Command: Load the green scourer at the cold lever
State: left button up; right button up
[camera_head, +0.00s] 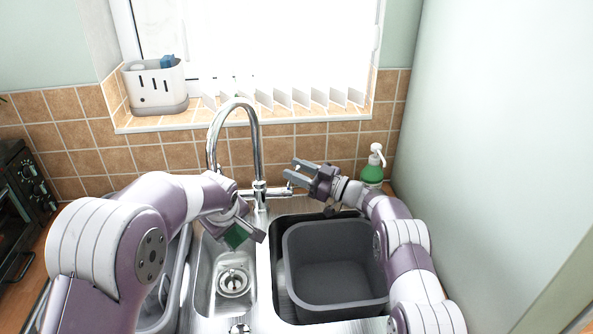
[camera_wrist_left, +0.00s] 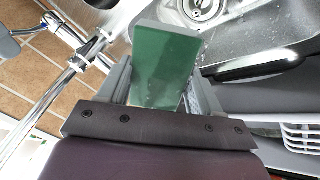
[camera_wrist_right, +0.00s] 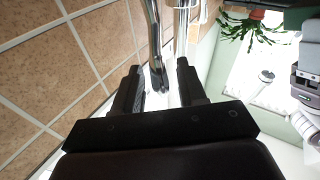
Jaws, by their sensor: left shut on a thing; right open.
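The green scourer (camera_head: 236,238) is held in my left gripper (camera_head: 238,231), over the left part of the sink. In the left wrist view the scourer (camera_wrist_left: 165,68) sits between both fingers and stands out past them. The chrome tap (camera_head: 258,150) rises behind the sink, with a short chrome lever (camera_head: 283,190) on its right side. My right gripper (camera_head: 292,170) is open beside the tap, just above that lever. In the right wrist view chrome tap parts (camera_wrist_right: 155,50) show between and beyond its open fingers; I cannot tell whether they touch.
A grey basin (camera_head: 335,262) stands in the right bowl. The small left bowl has a drain (camera_head: 234,282). A green soap bottle (camera_head: 372,170) stands behind my right arm. A white caddy (camera_head: 156,88) is on the windowsill. The tiled wall is close behind the tap.

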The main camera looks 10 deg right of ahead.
jog(key=v, duration=1.1)
jog(key=shift+s+d, duration=0.15)
jog(key=shift+d, duration=0.15)
jog(key=shift+f, duration=0.15)
jog(key=shift+a, duration=0.15)
jog(key=c, duration=0.5)
jog(key=a+r+t, duration=0.1)
jog(key=a+t, duration=0.1)
jog(key=a+r+t, duration=0.1)
jog(key=a+t, duration=0.1)
jog(key=a, duration=0.1)
jog(key=w+a+r+t, duration=0.1)
jog(key=a, duration=0.2)
jog(key=shift+w+a+r+n+t, duration=0.1)
jog(key=shift+a+r+n+t, duration=0.05)
jog(key=shift+r+n+t, duration=0.2)
grip_shut()
jog(key=s+a+f+m+t+h, duration=0.15)
jog(key=s+a+t+h, duration=0.35)
jog(key=h, duration=0.8)
jog(key=s+f+n+h, duration=0.3)
jog(key=s+f+h, duration=0.1)
jog(key=s+h, duration=0.3)
jog(key=f+x, duration=0.1)
jog(key=x, duration=1.2)
jog(key=shift+w+d+g+h, duration=0.3)
jog(key=shift+w+d+g, duration=0.05)
jog(key=shift+w+g, duration=0.15)
